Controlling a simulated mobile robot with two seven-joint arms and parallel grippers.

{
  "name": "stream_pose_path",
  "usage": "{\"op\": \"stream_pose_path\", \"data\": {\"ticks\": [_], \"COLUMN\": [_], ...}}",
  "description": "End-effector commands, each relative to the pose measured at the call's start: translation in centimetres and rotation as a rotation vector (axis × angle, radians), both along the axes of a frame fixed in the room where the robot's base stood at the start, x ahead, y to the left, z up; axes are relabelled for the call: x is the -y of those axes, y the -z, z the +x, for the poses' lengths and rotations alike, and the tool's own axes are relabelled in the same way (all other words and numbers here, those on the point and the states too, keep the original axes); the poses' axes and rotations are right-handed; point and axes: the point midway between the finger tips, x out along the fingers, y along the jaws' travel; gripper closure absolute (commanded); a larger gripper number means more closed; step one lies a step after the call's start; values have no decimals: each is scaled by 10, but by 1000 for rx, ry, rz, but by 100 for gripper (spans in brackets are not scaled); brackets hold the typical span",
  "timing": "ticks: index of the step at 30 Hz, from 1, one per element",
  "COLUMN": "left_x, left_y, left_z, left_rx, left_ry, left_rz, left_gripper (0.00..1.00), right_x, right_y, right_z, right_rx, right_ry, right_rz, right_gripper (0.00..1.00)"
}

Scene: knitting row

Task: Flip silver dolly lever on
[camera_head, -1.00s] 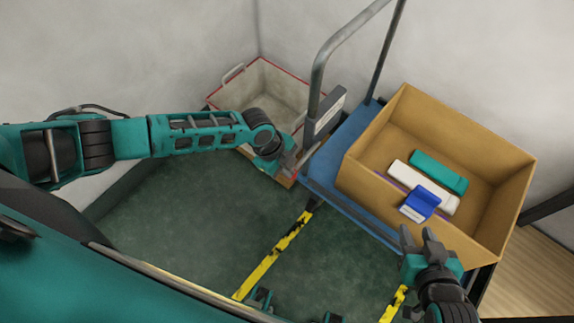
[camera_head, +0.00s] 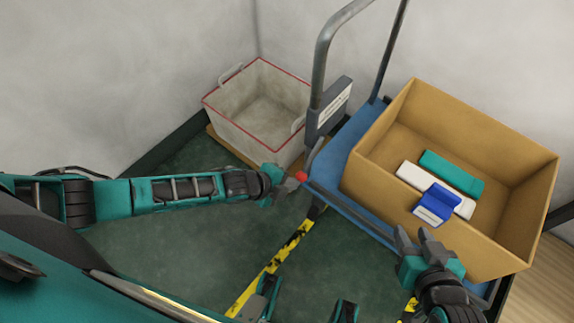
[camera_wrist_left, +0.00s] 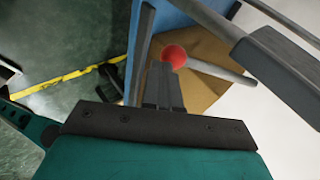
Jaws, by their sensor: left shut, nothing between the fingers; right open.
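The silver dolly lever (camera_head: 313,155) is a thin rod with a red ball knob (camera_head: 302,176), at the near left corner of the blue dolly (camera_head: 340,150). In the left wrist view the rod (camera_wrist_left: 220,71) runs right from the red knob (camera_wrist_left: 174,55). My left gripper (camera_head: 295,183) is shut and empty, with its tips right by the knob; in the left wrist view the shut fingers (camera_wrist_left: 163,85) end just below it. I cannot tell whether they touch. My right gripper (camera_head: 416,238) is open and empty, beside the cardboard box.
A cardboard box (camera_head: 382,186) on the dolly holds a teal, a white and a blue item. A grey metal handle (camera_head: 319,70) rises from the dolly. A canvas bin with a red rim (camera_head: 240,125) stands behind my left gripper. Yellow-black tape (camera_head: 270,265) marks the green floor.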

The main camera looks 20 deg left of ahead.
Motion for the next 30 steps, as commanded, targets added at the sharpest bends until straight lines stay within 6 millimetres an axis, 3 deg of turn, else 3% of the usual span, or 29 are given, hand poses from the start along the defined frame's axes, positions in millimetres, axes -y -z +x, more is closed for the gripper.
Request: {"op": "stream_pose_path", "data": {"ticks": [12, 30], "left_x": [2, 0], "left_y": [11, 5], "left_z": [6, 3], "left_rx": [-2, -3], "left_ry": [0, -3], "left_rz": [2, 4], "left_gripper": [100, 100], "right_x": [-2, -3], "right_y": [0, -6], "right_z": [4, 3], "right_rx": [9, 11], "right_ry": [-11, -3], "right_rz": [2, 7], "right_gripper": [60, 60]}}
